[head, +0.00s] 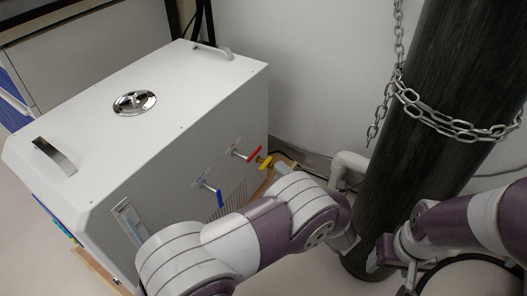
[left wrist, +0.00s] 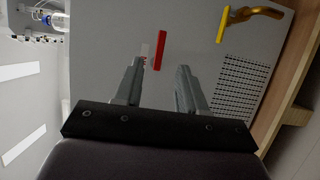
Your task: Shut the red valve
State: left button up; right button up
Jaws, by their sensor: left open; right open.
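The red valve (head: 253,154) is on the front panel of the white distiller box, with its red handle on a short metal stem. In the left wrist view, the red handle (left wrist: 160,50) is a straight bar just beyond my left gripper (left wrist: 160,67). That gripper is open, its fingers on either side of the handle's line; I cannot tell whether they touch it. In the head view my left fingertips do not show clearly. My right gripper (head: 390,275) is open and empty in front of the dark cylinder's lower part, well right of the valve.
A blue valve (head: 219,198) is left of the red one, and a yellow valve (head: 264,163) is close on its right. A vent grille (left wrist: 243,88) lies beside the red handle. The dark cylinder (head: 435,100) with a chain (head: 440,120) stands at the right.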

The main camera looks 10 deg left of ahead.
aim_at(258, 151)
pick_arm(q)
jog(key=b+x, duration=0.3)
jog(key=x, duration=0.2)
jog(key=b+x, duration=0.3)
jog(key=x, duration=0.3)
jog(key=shift+w+f, duration=0.1)
jog(key=shift+f, duration=0.15)
jog(key=shift+w+a+r, duration=0.1)
jog(key=shift+w+a, duration=0.05)
jog(key=shift+r, duration=0.1)
grip_shut()
